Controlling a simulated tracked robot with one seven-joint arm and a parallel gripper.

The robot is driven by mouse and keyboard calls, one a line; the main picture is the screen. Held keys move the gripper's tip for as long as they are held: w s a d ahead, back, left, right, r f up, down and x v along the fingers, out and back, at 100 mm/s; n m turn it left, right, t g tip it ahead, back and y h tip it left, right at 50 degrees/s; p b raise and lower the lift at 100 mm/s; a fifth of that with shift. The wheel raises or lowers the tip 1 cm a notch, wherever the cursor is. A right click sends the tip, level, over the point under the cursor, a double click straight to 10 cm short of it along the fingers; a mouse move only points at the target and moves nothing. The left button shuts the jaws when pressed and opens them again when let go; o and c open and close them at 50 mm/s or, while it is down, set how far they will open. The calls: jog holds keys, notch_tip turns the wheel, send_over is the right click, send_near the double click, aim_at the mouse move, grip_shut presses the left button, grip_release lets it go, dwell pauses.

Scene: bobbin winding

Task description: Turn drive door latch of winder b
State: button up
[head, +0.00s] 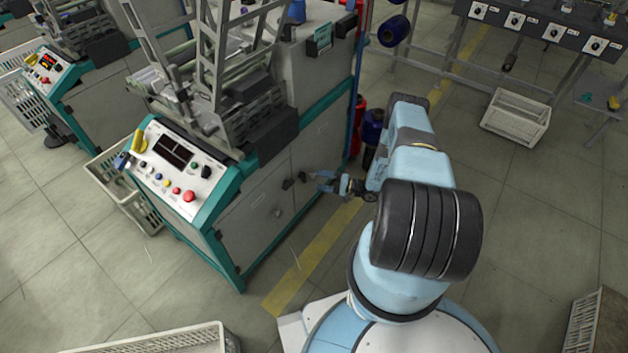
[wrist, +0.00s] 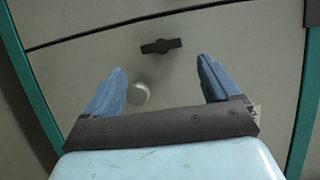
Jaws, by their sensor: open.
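The winder (head: 262,182) beside my arm has grey door panels in a teal frame. Two small dark pieces, one of them a latch-like handle (head: 287,184), stand out on its panels near my gripper (head: 320,181). In the wrist view, one black bar-shaped latch (wrist: 161,46) sits on the grey door (wrist: 240,45), crosswise in the picture. My gripper (wrist: 161,66) is open and empty, its blue fingers either side of the view, and the latch appears just beyond and between the tips. I see no contact with it. A pale round knob (wrist: 138,93) shows near the left finger.
A control panel (head: 178,166) with buttons tops the winder's front. A yellow floor stripe (head: 312,262) runs beside it. A white crate (head: 516,118) stands at the upper right, under a bench. Another crate (head: 125,188) is left of the winder. Floor to the right is mostly clear.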

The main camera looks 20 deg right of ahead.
jog(key=v, duration=0.8)
jog(key=shift+d, duration=0.25)
jog(key=shift+f, duration=0.1)
